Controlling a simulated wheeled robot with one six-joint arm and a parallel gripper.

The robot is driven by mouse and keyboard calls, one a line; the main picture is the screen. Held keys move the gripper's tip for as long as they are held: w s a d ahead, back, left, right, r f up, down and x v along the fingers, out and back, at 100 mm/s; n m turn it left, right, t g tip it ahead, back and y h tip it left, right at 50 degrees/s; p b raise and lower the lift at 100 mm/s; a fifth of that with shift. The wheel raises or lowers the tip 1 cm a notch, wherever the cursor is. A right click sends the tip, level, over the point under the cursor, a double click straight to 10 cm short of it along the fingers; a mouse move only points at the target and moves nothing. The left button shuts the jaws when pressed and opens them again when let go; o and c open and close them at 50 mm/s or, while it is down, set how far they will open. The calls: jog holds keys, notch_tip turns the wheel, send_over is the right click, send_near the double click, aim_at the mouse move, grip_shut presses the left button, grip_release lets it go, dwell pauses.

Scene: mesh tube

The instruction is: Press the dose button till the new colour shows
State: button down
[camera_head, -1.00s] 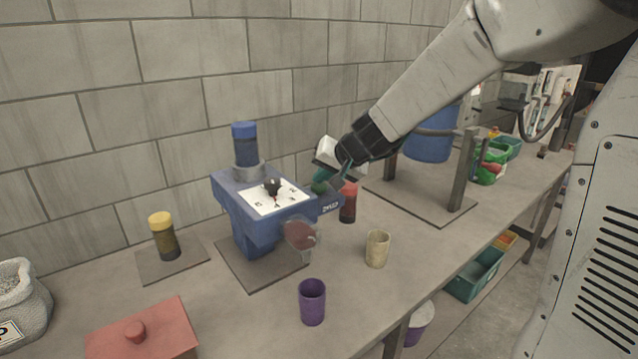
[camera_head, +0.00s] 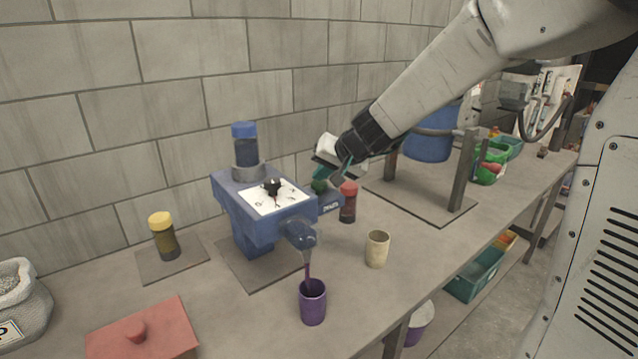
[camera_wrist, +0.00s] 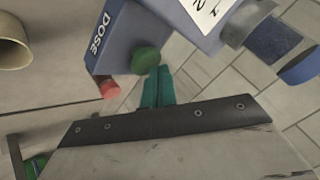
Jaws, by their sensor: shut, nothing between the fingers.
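The blue dispenser (camera_head: 262,231) stands on a flat plate on the bench, with a dark knob (camera_head: 272,187) on its white dial. The green dose button (camera_head: 319,186) sits on its right arm marked DOSE; it also shows in the wrist view (camera_wrist: 146,61). My gripper (camera_head: 322,172) is shut and empty, its teal fingertips (camera_wrist: 158,82) right at the button. Whether they touch it I cannot tell. The spout (camera_head: 300,234) looks bluish grey, and a thin dark purple stream (camera_head: 308,272) falls from it into the purple cup (camera_head: 312,303).
The wall runs close behind the dispenser.

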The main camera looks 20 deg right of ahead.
aim_at(322, 184)
jog(key=shift+r, duration=0.6)
jog(key=shift+r, duration=2.5)
